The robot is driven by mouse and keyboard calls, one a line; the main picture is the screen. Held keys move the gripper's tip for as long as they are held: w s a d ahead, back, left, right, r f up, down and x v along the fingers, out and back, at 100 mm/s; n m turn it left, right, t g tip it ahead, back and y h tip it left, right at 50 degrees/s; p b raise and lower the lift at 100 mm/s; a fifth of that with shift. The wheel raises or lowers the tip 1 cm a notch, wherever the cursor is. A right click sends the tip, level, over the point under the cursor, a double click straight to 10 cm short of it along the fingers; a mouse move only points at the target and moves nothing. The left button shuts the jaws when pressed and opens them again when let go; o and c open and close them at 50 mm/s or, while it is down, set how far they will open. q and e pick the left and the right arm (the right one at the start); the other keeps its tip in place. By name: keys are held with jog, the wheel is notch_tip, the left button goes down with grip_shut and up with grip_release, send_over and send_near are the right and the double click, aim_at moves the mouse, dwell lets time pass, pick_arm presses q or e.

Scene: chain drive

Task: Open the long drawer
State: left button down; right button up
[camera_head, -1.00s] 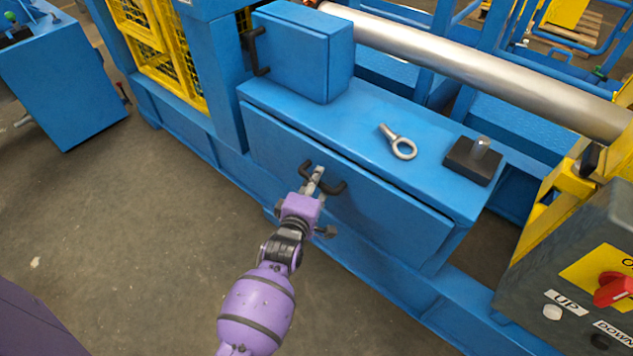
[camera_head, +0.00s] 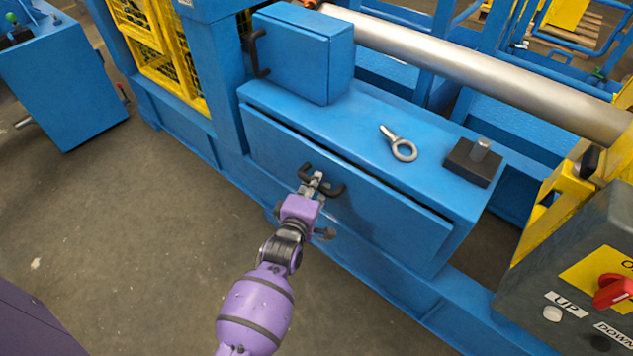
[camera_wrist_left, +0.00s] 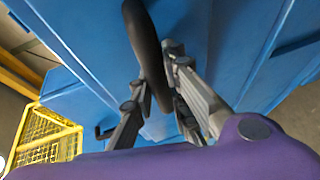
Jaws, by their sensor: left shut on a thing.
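The long drawer (camera_head: 390,215) is the wide blue front in the lower part of the blue machine. It stands almost flush, with a dark gap along its top edge. Its black bar handle (camera_head: 337,188) is at the left-centre of the front. My left gripper (camera_head: 318,180) is at the handle, with its fingers shut on the bar. In the left wrist view the dark handle (camera_wrist_left: 147,45) runs between the fingers (camera_wrist_left: 160,95). The far side of the grip is hidden. My right gripper is not in view.
A blue box (camera_head: 305,55) with its own black handle stands above the drawer at the left. An eye bolt (camera_head: 400,146) and a dark block with a peg (camera_head: 472,162) lie on the top. A grey control box (camera_head: 570,270) stands at right. Floor in front is clear.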

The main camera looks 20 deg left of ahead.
pick_arm(q)
jog(key=s+a+p, duration=0.2)
jog(key=s, duration=0.4)
jog(key=s+a+p, duration=0.2)
jog(key=s+p, duration=0.1)
jog(key=s, duration=0.4)
jog(key=shift+s+a, duration=0.15)
jog(key=shift+a, duration=0.25)
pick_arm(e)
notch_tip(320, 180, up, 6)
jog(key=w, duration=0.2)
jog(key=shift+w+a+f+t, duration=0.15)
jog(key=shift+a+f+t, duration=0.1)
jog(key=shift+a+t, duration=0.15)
pick_arm(q)
jog(key=c, duration=1.7)
grip_release()
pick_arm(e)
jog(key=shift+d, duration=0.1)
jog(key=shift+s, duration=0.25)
